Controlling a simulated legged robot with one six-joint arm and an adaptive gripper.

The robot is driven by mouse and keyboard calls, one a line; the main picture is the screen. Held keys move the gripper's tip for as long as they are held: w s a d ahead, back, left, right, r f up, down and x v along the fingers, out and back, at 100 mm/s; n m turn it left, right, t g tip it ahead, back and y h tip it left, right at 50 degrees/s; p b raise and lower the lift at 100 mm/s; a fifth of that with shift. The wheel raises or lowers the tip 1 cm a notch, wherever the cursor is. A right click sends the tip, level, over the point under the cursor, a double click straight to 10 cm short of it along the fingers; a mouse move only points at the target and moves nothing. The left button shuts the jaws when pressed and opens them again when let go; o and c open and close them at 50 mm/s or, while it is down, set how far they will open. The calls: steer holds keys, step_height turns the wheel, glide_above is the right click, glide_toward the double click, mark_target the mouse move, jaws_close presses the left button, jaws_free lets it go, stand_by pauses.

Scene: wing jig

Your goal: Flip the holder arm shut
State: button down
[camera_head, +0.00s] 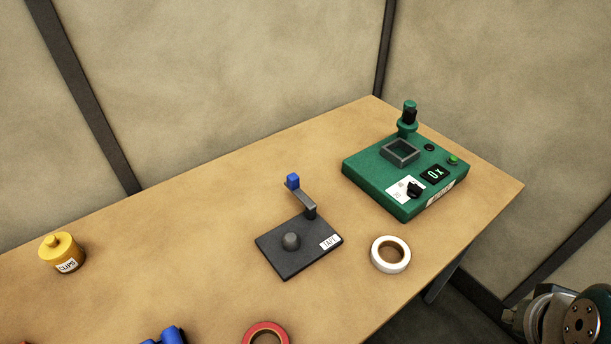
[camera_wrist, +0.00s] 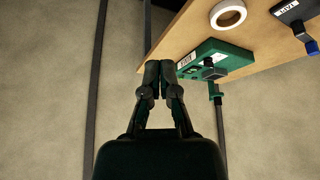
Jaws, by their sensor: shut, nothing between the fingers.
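The tape holder is a flat dark base (camera_head: 285,259) with a round grey post and a "TAPE" label, on the table in the head view. Its holder arm (camera_head: 304,198) is hinged at the base's back edge. It stands raised and leans away from the post, with a blue tip (camera_head: 293,181). In the wrist view the holder (camera_wrist: 289,10) is cut off at the top right, with the blue tip (camera_wrist: 312,47) at the edge. My gripper (camera_wrist: 160,66) is shut and empty, off the table's edge and well apart from the holder.
A white tape roll (camera_head: 390,254) lies right of the holder. A green device (camera_head: 380,185) with a knob and display stands behind it.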

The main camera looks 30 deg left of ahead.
steer(key=shift+a, duration=0.25)
steer(key=w+a+f+n+g+y, duration=0.1)
steer(key=w+a+f+g+y, duration=0.2)
steer(key=w+a+y, duration=0.6)
steer(key=w+a+f+g+y, duration=0.3)
steer(key=w+a, duration=0.2)
steer(key=a, duration=0.9)
steer(key=w+a+f+m+t+y, duration=0.1)
steer(key=w+a+f, duration=0.1)
steer(key=w+f, duration=0.1)
steer(key=w+a+f+m+t+y, duration=0.1)
steer(key=w+a+f+t+y, duration=0.1)
steer(key=w, duration=0.4)
steer(key=w+a+f+m+t+y, duration=0.1)
steer(key=w+a+f+y, duration=0.1)
steer(key=w+a+f, duration=0.1)
steer(key=shift+w+a+f+m+t, duration=0.2)
steer(key=shift+w+f, duration=0.15)
steer(key=shift+f, duration=0.15)
steer(key=shift+w+a+f+m+t, duration=0.2)
steer(key=shift+w+f, duration=0.1)
steer(key=shift+f, duration=0.2)
steer(key=shift+y, duration=0.3)
